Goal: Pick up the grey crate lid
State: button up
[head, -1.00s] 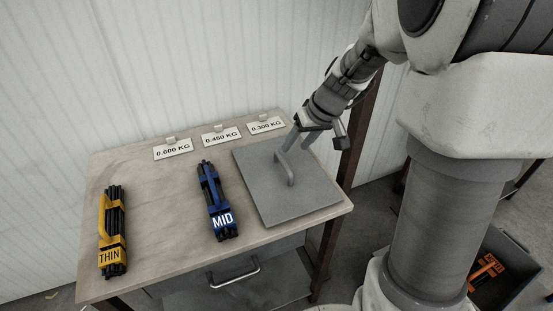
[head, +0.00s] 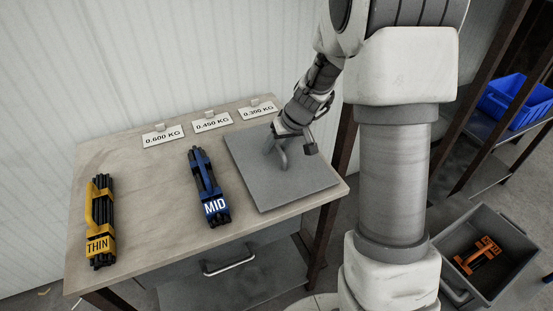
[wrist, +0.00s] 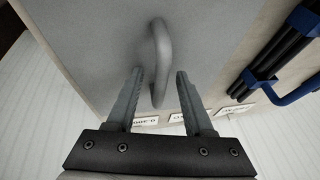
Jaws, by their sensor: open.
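The grey crate lid (head: 285,184) lies flat on the right part of the table. Its raised handle (head: 283,154) stands up from the lid's surface. My gripper (head: 276,146) is over the far part of the lid, close to the handle. In the wrist view my gripper (wrist: 158,75) is open, with a finger on each side of the lid's handle (wrist: 160,60). I see a gap between the handle and the fingers there, and the lid (wrist: 90,50) fills the area behind them.
A blue MID rod bundle (head: 208,187) lies left of the lid, and a yellow THIN bundle (head: 100,222) farther left. Weight cards (head: 212,123) stand along the table's back edge. A grey crate (head: 513,252) with an orange-handled bundle (head: 478,255) sits on the floor at right.

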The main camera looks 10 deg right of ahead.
grip_shut()
dwell(0.4)
